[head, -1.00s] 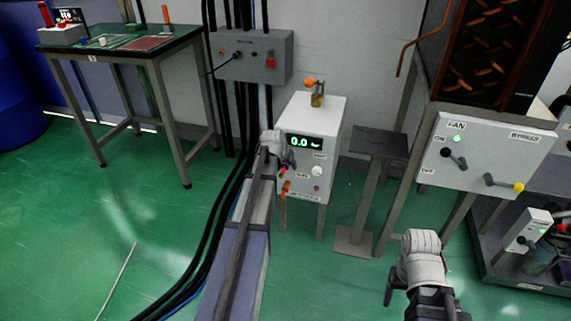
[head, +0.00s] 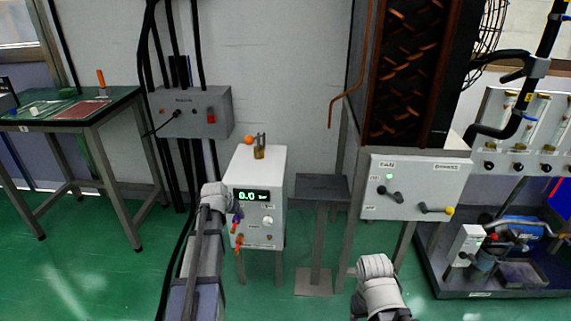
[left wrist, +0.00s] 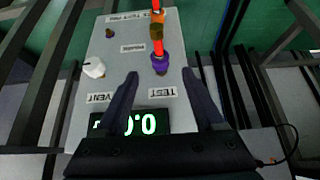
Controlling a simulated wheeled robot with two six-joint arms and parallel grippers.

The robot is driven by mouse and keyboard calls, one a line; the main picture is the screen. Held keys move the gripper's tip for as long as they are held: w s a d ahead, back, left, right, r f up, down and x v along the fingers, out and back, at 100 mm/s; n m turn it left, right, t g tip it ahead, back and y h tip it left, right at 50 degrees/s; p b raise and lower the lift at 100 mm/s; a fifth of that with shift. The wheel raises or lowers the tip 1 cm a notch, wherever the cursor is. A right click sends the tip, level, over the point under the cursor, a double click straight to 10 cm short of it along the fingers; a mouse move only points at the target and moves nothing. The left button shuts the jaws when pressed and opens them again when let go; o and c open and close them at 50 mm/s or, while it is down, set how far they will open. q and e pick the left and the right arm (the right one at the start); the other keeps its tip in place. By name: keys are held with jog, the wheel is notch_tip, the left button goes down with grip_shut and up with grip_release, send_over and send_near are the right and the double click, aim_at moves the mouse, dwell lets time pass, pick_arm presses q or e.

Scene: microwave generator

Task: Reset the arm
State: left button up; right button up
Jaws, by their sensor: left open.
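My left arm reaches up from the bottom in the head view, and its gripper (head: 233,211) is at the left side of the front of the white box (head: 264,167). In the left wrist view the gripper (left wrist: 163,88) is open, its two dark fingers apart with nothing held between them. The box's panel (left wrist: 118,65) lies beyond them with a green 0.0 display (left wrist: 140,122), a white knob (left wrist: 94,68) and a purple, red and orange fitting (left wrist: 158,58). My right arm's white wrist (head: 377,275) is at the bottom right; its fingers do not show clearly.
A small stand (head: 321,190) is right of the box. A panel with levers (head: 415,186) is farther right, by a dark finned unit (head: 405,70). A grey wall box (head: 190,112) with black cables and a green-topped table (head: 75,108) are left. Green floor (head: 110,275) is open at lower left.

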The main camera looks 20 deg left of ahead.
pick_arm(q)
jog(key=s+d+f+m+g, duration=0.1)
jog(key=s+d, duration=0.2)
jog(key=d, duration=0.5)
jog(key=s+d+f+m+g+h, duration=0.1)
jog(key=s+d, duration=0.2)
jog(key=d, duration=0.4)
jog(key=s+d+f+m+g, duration=0.1)
jog(key=s+d+m, duration=0.15)
jog(key=d, duration=0.55)
jog(key=s+d+m+g+y, duration=0.15)
jog(key=s+d+g, duration=0.25)
jog(key=s+d, duration=1.05)
notch_tip(320, 180, up, 36)
jog(key=s+a+p, duration=0.1)
jog(key=p, duration=3.5)
jog(key=shift+s+r+m+h+p, duration=0.15)
jog(key=shift+s+m+h+p, duration=0.05)
jog(key=shift+m+h+p, duration=0.15)
